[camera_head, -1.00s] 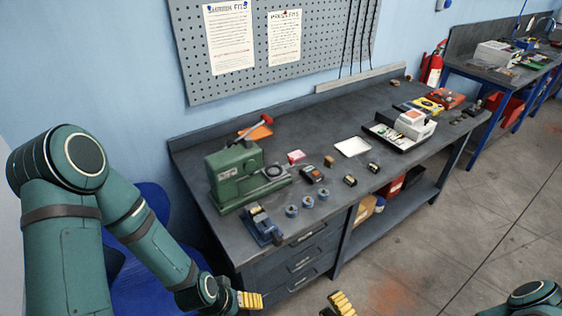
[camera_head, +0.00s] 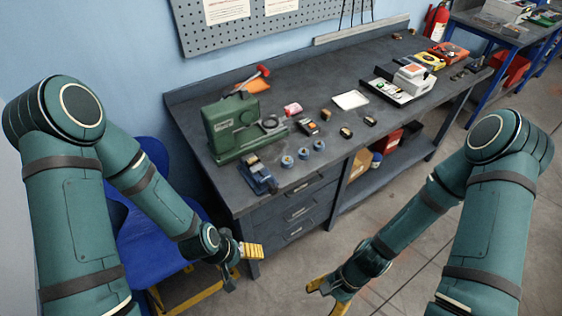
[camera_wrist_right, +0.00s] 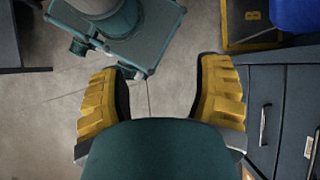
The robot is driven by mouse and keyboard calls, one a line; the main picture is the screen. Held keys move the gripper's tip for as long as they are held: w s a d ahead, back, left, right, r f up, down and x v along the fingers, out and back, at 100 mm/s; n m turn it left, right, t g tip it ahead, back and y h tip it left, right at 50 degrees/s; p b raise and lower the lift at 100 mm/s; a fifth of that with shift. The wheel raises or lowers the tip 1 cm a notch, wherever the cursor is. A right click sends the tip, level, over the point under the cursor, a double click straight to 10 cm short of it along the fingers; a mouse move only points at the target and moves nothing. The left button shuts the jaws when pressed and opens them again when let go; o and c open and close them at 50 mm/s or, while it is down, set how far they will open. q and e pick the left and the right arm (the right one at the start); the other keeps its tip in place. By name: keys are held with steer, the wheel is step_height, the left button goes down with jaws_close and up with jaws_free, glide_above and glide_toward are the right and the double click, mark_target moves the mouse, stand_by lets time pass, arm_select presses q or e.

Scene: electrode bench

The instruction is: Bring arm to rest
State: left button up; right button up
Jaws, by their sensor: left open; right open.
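My left arm comes down on the left side of the head view. Its gripper (camera_head: 243,261), with yellow finger pads, is open and empty in front of the bench's drawers, beside the blue chair. My right arm reaches in from the right. Its gripper (camera_head: 328,296) hangs low over the floor near the bottom edge, partly cut off. In the right wrist view the two yellow-padded fingers of this gripper (camera_wrist_right: 160,98) are wide apart with only floor and part of a teal body between them.
The dark workbench (camera_head: 330,75) stands ahead, holding a green machine (camera_head: 233,128), a blue device (camera_head: 257,176), blue rolls (camera_head: 287,161) and a white instrument (camera_head: 410,78). A blue chair (camera_head: 150,235) stands close to my left arm. The floor (camera_head: 395,215) between bench and right arm is clear.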

steer(key=w+r+n+t+h, duration=0.25)
steer(key=w+n+t, duration=0.35)
steer(key=w+n, duration=0.35)
step_height(320, 180, down, 11)
steer(key=b, duration=1.1)
steer(key=shift+a+m+g+y, duration=0.3)
steer(key=shift+m+g+y, duration=0.05)
steer(key=shift+m+g, duration=0.1)
